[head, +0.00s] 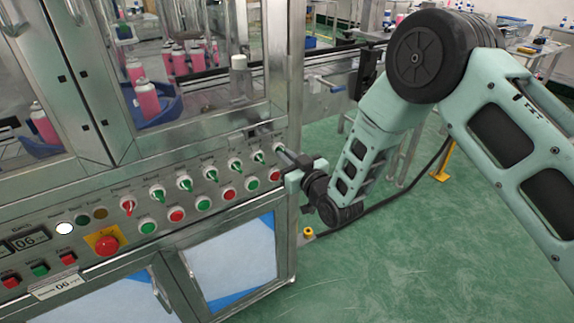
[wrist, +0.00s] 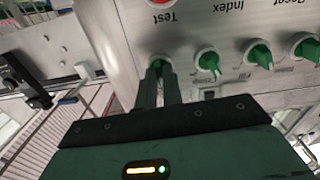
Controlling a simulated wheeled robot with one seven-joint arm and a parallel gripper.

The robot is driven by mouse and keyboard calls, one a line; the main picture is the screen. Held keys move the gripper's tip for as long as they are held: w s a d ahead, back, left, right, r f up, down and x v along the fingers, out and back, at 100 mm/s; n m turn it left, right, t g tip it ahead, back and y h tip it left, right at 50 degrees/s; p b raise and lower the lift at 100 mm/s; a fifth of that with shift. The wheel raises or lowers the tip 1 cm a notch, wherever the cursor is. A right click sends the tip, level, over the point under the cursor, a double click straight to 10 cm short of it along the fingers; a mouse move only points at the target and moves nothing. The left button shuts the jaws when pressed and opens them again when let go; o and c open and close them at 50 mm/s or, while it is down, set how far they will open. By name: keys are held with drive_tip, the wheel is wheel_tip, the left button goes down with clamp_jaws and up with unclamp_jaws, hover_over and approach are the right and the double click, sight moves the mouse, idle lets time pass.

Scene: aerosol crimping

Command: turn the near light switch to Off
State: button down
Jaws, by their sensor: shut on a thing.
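A green rotary switch (head: 279,149) sits at the right end of the knob row on the steel machine panel. My gripper (head: 287,156) reaches it from the right, its fingers pointing at the panel. In the wrist view, my gripper (wrist: 159,80) is shut on this green switch (wrist: 158,62), with a finger on each side of it. The fingers hide much of the knob, so its pointer angle and label cannot be read. The neighbouring green knob (wrist: 208,61) is apart from the fingers.
More green knobs and one red knob (head: 128,205) continue leftward, above red and green push buttons. A red emergency stop (head: 107,245) is at the lower left. The green floor at right is largely clear.

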drive_tip(key=n+b, duration=0.3)
drive_tip(key=n, duration=0.2)
drive_tip(key=shift+b, duration=0.4)
drive_tip(key=shift+n, duration=0.3)
drive_tip(key=c, duration=1.5)
unclamp_jaws()
drive_tip(key=shift+c, duration=0.2)
drive_tip(key=b+v, duration=0.2)
drive_tip(key=v, duration=1.5)
drive_tip(key=shift+d, duration=0.25)
drive_tip(key=shift+s, duration=0.15)
